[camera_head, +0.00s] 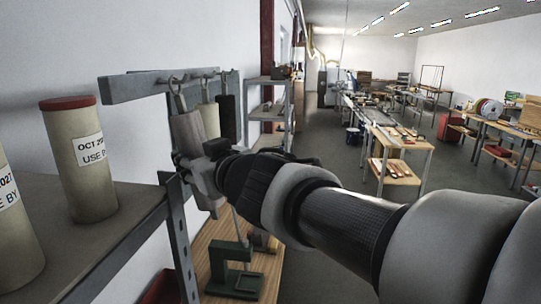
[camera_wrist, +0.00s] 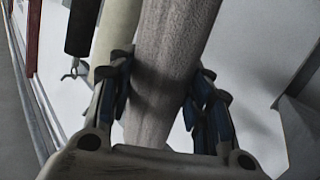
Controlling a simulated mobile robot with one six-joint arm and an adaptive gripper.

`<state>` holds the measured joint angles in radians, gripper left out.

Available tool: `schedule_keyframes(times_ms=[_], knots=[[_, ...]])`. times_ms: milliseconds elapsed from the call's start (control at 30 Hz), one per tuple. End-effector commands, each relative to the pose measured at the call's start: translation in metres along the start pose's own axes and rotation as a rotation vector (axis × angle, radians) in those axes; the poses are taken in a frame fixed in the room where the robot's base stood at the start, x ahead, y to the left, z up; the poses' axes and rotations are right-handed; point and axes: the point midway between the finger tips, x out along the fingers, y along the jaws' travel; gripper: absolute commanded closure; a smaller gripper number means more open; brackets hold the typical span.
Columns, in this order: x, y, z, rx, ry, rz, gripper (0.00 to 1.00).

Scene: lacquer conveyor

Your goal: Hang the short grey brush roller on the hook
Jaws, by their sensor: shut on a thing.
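The grey brush roller (camera_head: 187,128) hangs upright just in front of the grey hook rail (camera_head: 134,87), with its ring (camera_head: 175,84) up at the rail's hooks. I cannot tell whether the ring sits on a hook. My gripper (camera_head: 200,168) is shut on the roller's lower part. In the wrist view the fingers of my gripper (camera_wrist: 163,88) close on both sides of the grey fibrous roller (camera_wrist: 168,50). The roller's lower end is partly hidden by the gripper.
A cream roller (camera_head: 210,116) and a black roller (camera_head: 228,120) hang close behind on the same rail. At left, a grey shelf (camera_head: 122,225) holds cream canisters, one with a red lid (camera_head: 80,160). A wooden bench (camera_head: 215,250) with a green clamp (camera_head: 232,270) lies below.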

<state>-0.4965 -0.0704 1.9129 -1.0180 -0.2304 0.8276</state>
Motion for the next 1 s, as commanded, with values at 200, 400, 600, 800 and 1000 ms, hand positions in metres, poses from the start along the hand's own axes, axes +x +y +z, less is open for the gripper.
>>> schedule_keyframes(times_ms=[200, 400, 600, 800, 1000], knots=[[-0.0003, 0.0000, -0.0011, 0.000, 0.002, 0.000, 0.86], [-0.0003, 0.0000, -0.0011, -0.001, 0.002, 0.000, 0.53], [-0.0003, 0.0001, -0.0008, 0.000, 0.001, 0.000, 0.40], [-0.0002, 0.0001, -0.0004, 0.000, 0.001, 0.000, 0.31], [0.0000, 0.0001, 0.0009, 0.000, -0.002, 0.000, 0.31]])
